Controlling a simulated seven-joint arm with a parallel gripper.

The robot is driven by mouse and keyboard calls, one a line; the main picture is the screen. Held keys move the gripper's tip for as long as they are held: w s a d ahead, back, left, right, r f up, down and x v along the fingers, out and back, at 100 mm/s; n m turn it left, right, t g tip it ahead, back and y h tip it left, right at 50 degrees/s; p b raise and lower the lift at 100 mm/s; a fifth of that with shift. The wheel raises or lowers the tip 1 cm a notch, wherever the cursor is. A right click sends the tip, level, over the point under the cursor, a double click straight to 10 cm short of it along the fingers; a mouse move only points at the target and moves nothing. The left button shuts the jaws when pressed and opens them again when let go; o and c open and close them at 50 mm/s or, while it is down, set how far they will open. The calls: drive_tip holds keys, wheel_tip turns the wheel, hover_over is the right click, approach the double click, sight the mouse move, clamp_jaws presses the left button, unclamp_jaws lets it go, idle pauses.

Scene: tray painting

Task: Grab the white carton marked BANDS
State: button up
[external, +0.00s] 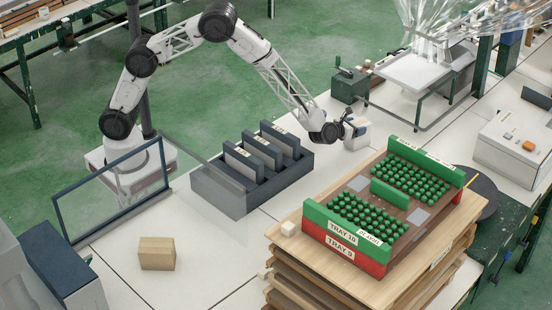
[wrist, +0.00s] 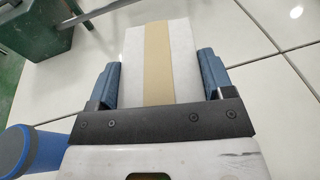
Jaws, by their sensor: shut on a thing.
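A white carton (wrist: 183,55) with a tan strip down its middle sits between the two blue fingers of my gripper (wrist: 160,78) in the wrist view. The fingers are shut on its two sides. No BANDS lettering can be read on the faces that show. In the external view, my gripper (external: 353,128) is at the white table behind the green tray, and the carton (external: 356,143) shows small and pale below it, partly hidden by the fingers. I cannot tell whether the carton touches the table.
A dark bin (external: 222,190) with several upright slabs stands left of my gripper. A green-ended tray (external: 320,222) of green balls rests on a wooden stack in front. A green metal box (external: 348,86) stands behind. A wooden block (external: 156,254) and clear screen (external: 110,190) are at left.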

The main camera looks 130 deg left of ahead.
drive_tip(key=shift+r, duration=4.8)
